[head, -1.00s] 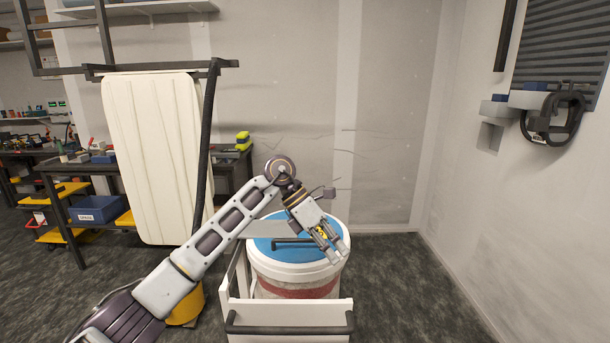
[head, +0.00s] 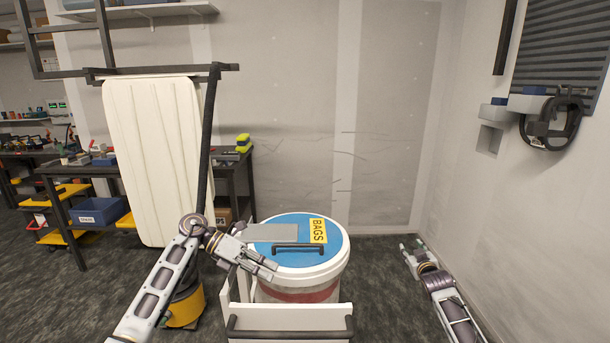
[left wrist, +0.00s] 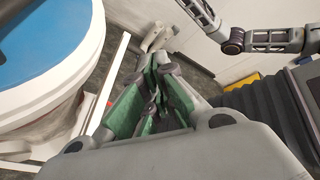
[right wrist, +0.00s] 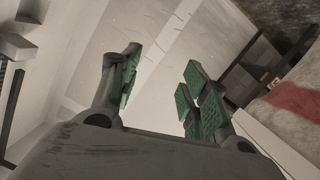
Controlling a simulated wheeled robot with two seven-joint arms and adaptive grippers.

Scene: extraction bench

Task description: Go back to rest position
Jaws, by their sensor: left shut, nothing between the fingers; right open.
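My left gripper (head: 266,268) is shut and empty in the head view, just left of and in front of the bucket with the blue lid. In the left wrist view its green-padded fingers (left wrist: 152,95) are close together with nothing between them. My right gripper (head: 413,247) is at the right in the head view, over the floor and clear of the bucket. In the right wrist view its fingers (right wrist: 157,88) are spread apart and empty.
A white panel (head: 152,160) hangs behind at left. Open floor (head: 385,290) lies at right.

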